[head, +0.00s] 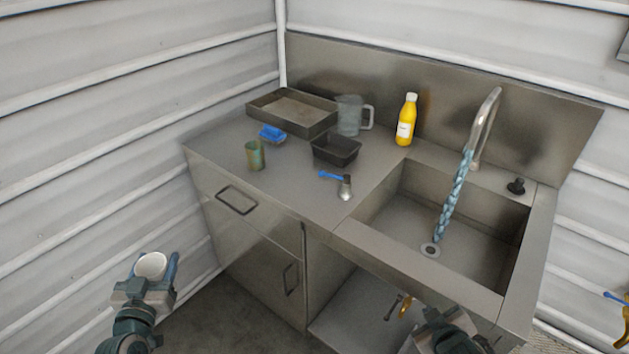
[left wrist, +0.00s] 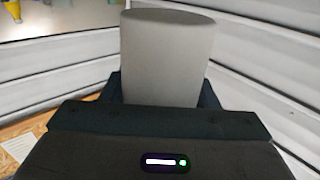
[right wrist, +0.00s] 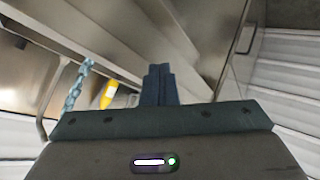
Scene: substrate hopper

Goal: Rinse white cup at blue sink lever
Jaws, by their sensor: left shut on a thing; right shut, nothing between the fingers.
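The white cup (head: 151,265) is upright in my left gripper (head: 152,272), at the lower left of the head view, away from the counter. It also fills the middle of the left wrist view (left wrist: 166,58). A blue lever (head: 331,175) on a small metal fitting shows on the counter left of the sink (head: 480,236). A bluish stream of water (head: 454,195) falls from the curved faucet (head: 488,112) to the drain. My right gripper (right wrist: 158,72) is shut and empty, low in front of the sink.
On the counter are a green cup (head: 255,156), blue sponge (head: 272,134), grey tray (head: 315,118), clear jug (head: 349,115), black tub (head: 336,150) and yellow bottle (head: 406,121). The counter's front corner is clear.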

